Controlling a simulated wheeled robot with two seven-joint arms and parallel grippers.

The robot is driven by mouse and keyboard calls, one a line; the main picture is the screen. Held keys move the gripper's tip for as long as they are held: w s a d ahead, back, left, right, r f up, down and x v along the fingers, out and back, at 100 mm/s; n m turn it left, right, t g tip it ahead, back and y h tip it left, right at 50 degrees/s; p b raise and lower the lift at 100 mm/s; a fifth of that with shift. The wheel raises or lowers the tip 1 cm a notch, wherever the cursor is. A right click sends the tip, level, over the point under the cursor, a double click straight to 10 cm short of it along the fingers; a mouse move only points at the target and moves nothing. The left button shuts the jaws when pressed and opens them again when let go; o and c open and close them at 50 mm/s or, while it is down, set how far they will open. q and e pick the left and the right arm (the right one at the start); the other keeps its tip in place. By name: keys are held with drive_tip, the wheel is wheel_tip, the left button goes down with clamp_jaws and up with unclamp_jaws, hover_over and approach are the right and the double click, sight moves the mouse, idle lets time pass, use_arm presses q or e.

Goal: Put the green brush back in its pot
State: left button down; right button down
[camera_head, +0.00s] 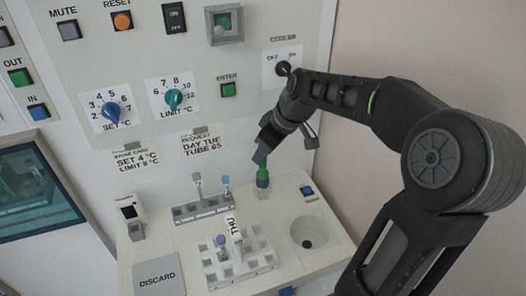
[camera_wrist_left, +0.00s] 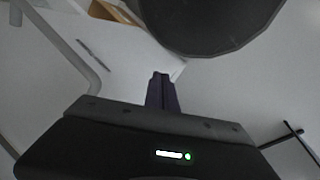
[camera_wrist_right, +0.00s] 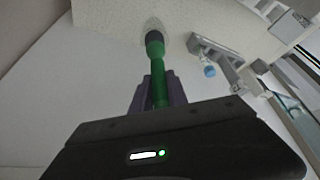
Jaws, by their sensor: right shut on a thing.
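The green brush (camera_head: 262,174) is held by its handle, with its dark end pointing down. My right gripper (camera_head: 262,154) is shut on it above the counter. In the right wrist view the brush (camera_wrist_right: 155,65) extends out from between the purple fingers (camera_wrist_right: 158,90). A clear pot (camera_head: 262,193) stands on the counter below the brush. The dark end lines up with the pot, and whether it is inside or just above the mouth I cannot tell. My left gripper (camera_wrist_left: 162,92) shows only in its own wrist view, with fingers together and nothing between them.
A grey rack (camera_head: 203,210) with a few tubes is left of the pot. A white rack (camera_head: 240,262) holding a purple-capped tube stands in front. A round well (camera_head: 309,232) is at right, a DISCARD pad (camera_head: 159,276) at left. The control panel rises behind.

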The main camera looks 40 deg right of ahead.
drive_tip(key=shift+f+b, duration=0.5)
drive_tip(key=shift+f, duration=0.15)
drive_tip(key=c, duration=1.2)
unclamp_jaws()
drive_tip(key=b+v, duration=0.1)
drive_tip(key=v, duration=0.7)
drive_tip(key=shift+f, duration=0.1)
